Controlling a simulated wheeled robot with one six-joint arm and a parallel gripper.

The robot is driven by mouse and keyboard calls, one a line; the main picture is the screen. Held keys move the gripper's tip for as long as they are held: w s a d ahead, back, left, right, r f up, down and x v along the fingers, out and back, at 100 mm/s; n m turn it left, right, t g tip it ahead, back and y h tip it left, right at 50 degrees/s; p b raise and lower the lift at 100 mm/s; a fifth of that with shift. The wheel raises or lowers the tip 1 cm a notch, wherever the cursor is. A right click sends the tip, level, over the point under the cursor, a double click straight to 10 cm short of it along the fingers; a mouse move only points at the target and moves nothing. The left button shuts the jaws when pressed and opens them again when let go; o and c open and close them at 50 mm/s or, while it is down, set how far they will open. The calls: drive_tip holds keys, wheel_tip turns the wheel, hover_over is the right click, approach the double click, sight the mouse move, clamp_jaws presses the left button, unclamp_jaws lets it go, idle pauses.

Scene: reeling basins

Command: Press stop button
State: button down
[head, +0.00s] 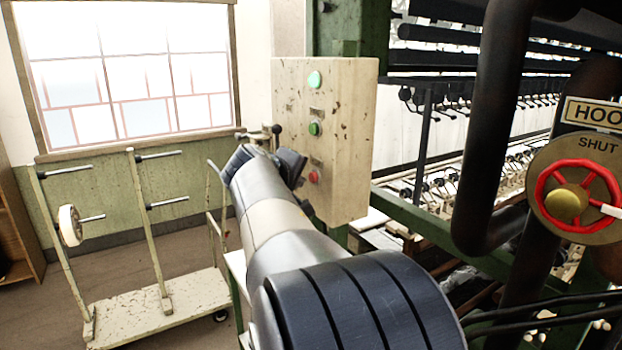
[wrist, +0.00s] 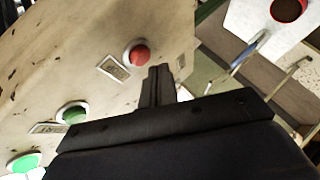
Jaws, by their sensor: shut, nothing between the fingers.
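The red stop button (head: 313,176) is the lowest of the round fittings on the face of a worn cream control box (head: 350,130). It also shows in the wrist view (wrist: 139,54), with a pale ring around it and a small label plate beside it. My gripper (wrist: 160,70) is shut and empty. In the wrist view its fingertips are close to the red button, just to its lower right, and do not cover it. Whether they touch the box is hard to tell. In the head view my arm reaches up to the box's left side.
Above the red button are a green button (head: 314,129) and a lit green lamp (head: 314,79). Dark pipes and a red valve wheel (head: 580,195) stand at the right. A white wheeled cart (head: 160,305) stands at the left, with open floor around it.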

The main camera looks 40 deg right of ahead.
drive_tip(key=shift+d, duration=0.15)
drive_tip(key=shift+s+d, duration=0.1)
drive_tip(key=shift+d, duration=0.2)
drive_tip(key=shift+s+d, duration=0.15)
drive_tip(key=shift+d, duration=0.3)
idle(0.9)
drive_tip(key=shift+a, duration=0.1)
drive_tip(key=shift+w+a, duration=0.2)
drive_tip(key=shift+a, duration=0.55)
drive_tip(key=shift+a+b, duration=0.1)
drive_tip(key=shift+b, duration=0.2)
drive_tip(key=a, duration=0.2)
drive_tip(key=w+a+b, duration=0.1)
drive_tip(key=a, duration=0.1)
drive_tip(key=shift+w+a, duration=0.1)
drive_tip(key=shift+a, duration=0.25)
drive_tip(key=shift+d, duration=0.1)
